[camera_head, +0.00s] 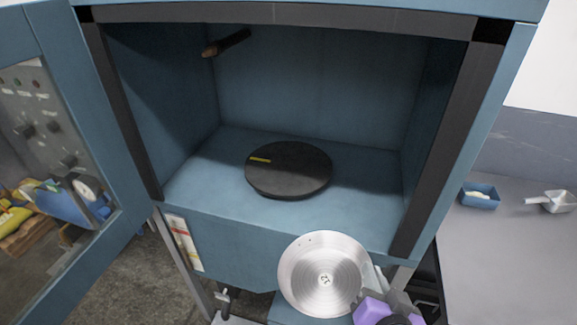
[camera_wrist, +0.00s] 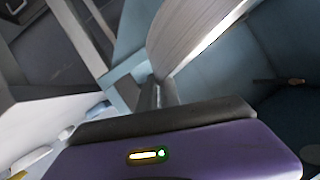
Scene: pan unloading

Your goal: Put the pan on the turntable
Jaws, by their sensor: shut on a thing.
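The pan (camera_head: 318,262) is a round silver metal pan. In the head view it is in front of the cabinet opening, below its front edge. My gripper (camera_head: 374,298), with purple parts, is at the pan's lower right and shut on its handle. The wrist view shows the pan's curved side (camera_wrist: 190,35) above the purple gripper body, with the handle running down to the gripper (camera_wrist: 155,98); the fingertips are hard to make out. The turntable (camera_head: 290,180) is a black disc with a yellow mark, lying bare on the cabinet floor, behind and above the pan in the picture.
The blue cabinet (camera_head: 190,195) is open, with dark posts at both sides of the opening. Its door (camera_head: 120,225) with a window stands open at left. A brown-tipped rod (camera_head: 225,43) juts inside. A grey counter (camera_head: 500,250) at right holds a blue tray (camera_head: 481,200) and a scoop (camera_head: 555,201).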

